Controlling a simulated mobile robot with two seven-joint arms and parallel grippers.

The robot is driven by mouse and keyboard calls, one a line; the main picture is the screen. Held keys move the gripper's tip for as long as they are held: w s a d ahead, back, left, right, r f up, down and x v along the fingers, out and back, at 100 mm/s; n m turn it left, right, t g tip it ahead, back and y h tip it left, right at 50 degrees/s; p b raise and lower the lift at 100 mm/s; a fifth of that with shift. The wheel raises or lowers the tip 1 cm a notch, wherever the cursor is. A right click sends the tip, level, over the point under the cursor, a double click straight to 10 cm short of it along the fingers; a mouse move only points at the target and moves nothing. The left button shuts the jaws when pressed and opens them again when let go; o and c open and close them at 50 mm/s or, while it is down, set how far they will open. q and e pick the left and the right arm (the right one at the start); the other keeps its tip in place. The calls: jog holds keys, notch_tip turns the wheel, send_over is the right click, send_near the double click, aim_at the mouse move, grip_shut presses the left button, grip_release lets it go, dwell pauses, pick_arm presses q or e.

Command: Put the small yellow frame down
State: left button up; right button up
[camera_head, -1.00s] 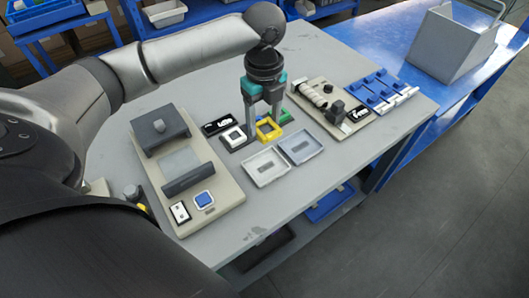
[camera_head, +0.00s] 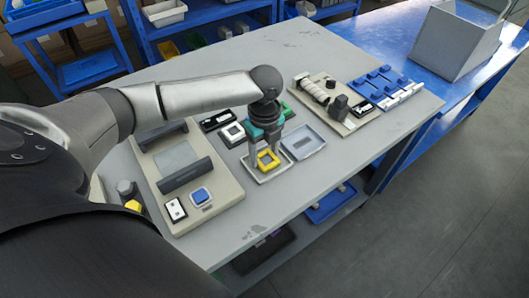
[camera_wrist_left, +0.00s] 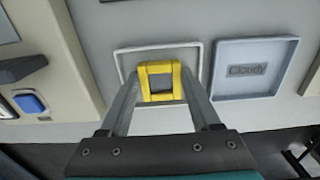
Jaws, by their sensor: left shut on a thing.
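The small yellow frame (camera_head: 268,160) is between the fingers of my left gripper (camera_head: 267,158). It is over the left, whitish tray (camera_head: 262,179) on the grey table. In the left wrist view the yellow frame (camera_wrist_left: 160,81) sits between the two fingertips, inside the outline of the white tray (camera_wrist_left: 122,62). My left gripper is shut on the frame. I cannot tell whether the frame touches the tray floor. My right gripper does not show.
A blue-grey tray (camera_head: 302,142), labelled "Cloudy" in the wrist view, lies just right. A beige machine base (camera_head: 222,189) stands left, with a blue button (camera_head: 201,195). Another beige device (camera_head: 336,106) and blue racks (camera_head: 383,87) are behind right.

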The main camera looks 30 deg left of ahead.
aim_at(265, 158)
pick_arm(q)
jog(key=o, duration=1)
jog(key=shift+f, duration=0.1)
jog(key=shift+o, duration=0.2)
notch_tip(265, 158, up, 12)
jog(key=p, duration=0.3)
jog(key=shift+r, duration=0.2)
